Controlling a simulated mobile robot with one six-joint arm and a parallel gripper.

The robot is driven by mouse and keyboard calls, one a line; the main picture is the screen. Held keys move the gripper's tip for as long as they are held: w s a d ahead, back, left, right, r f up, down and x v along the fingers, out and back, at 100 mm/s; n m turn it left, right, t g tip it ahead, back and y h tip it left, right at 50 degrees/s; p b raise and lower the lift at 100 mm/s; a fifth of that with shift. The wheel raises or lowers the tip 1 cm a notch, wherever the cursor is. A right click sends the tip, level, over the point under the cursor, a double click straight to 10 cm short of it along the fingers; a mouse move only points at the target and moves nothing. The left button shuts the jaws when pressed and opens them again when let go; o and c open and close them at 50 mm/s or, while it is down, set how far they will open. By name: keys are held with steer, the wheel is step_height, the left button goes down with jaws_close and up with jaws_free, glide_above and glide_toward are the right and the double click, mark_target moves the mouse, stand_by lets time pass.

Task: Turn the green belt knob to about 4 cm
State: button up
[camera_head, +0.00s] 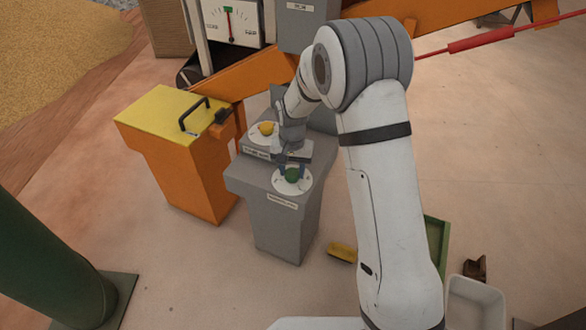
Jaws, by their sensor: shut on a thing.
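The green belt knob (292,174) sits on a white dial plate (306,184) on the lower front step of a grey console (268,218). My gripper (291,168) reaches down over the knob from above and is shut on it, with dark fingertips at its sides. The scale marks on the dial are too small to read, so I cannot tell the knob's setting. A yellow knob (266,128) sits on a second white dial on the raised rear step, left of my gripper.
An orange box with a yellow lid (165,115) and black handle stands left of the console. A gauge (230,18) with a red needle is behind. A yellow block (342,252), a green tray (436,240) and a white bin (474,302) lie at right. A dark green post (45,265) stands front left.

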mark_target(292, 172)
steer(key=o, duration=1)
steer(key=shift+c, duration=0.2)
steer(key=shift+r+p, duration=1)
steer(key=shift+r, duration=2.9)
